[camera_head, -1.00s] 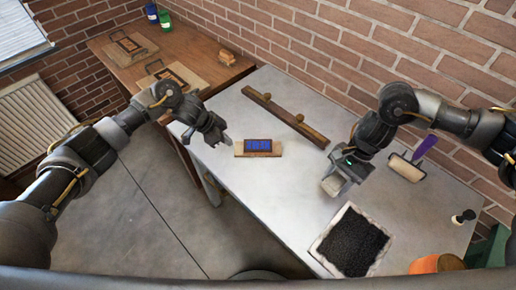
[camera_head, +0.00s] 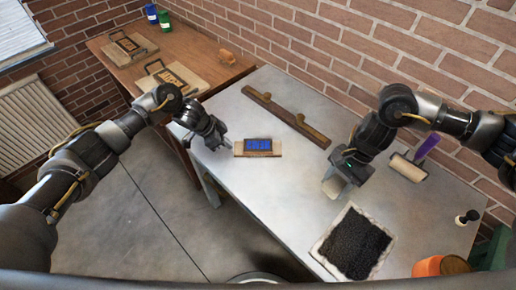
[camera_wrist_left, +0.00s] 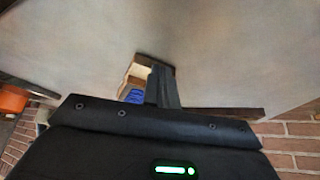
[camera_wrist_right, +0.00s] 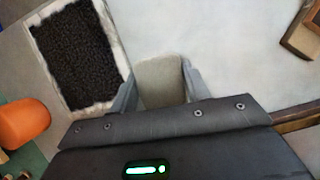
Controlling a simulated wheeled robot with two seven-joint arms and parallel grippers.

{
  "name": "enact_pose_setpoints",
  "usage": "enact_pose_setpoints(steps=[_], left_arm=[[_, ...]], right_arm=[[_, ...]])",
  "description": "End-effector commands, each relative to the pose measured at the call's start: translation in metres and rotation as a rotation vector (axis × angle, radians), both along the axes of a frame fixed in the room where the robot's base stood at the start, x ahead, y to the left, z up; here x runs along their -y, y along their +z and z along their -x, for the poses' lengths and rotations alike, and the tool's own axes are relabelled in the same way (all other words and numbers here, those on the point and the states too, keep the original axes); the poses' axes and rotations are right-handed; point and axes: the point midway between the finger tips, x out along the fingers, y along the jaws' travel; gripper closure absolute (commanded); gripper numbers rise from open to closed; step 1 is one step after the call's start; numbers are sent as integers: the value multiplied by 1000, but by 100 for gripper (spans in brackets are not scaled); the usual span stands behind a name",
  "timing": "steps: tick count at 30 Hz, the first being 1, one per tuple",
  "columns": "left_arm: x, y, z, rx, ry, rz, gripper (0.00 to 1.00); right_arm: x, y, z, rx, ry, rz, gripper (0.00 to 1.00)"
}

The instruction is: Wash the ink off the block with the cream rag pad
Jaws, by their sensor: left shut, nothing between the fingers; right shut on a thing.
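The block (camera_head: 258,146) lies on the grey table with blue ink on its upper face, in a wooden surround. Its blue face also shows partly behind the fingers in the left wrist view (camera_wrist_left: 134,95). My left gripper (camera_head: 224,147) is shut and empty, just left of the block. My right gripper (camera_head: 337,186) is shut on the cream rag pad (camera_head: 333,188), near the black tray and to the right of the block. The pad shows between the fingers in the right wrist view (camera_wrist_right: 161,82).
A pale-rimmed tray of black material (camera_head: 322,249) is at the front right. A wooden rail with knobs (camera_head: 285,116) lies behind the block. A roller with a purple handle (camera_head: 407,168), a stamp (camera_head: 467,217) and an orange container (camera_head: 436,266) are right. Table between block and pad is clear.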

Motion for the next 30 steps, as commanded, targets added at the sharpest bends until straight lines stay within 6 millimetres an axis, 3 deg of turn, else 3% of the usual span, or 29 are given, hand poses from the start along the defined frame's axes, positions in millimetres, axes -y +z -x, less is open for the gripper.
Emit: enact_pose_setpoints(steps=[14,30], left_arm=[[0,-7,0,0,-1,0,100],[0,35,0,0,0,0,100]], right_arm=[[0,-4,0,0,0,0,71],[0,36,0,0,0,0,71]])
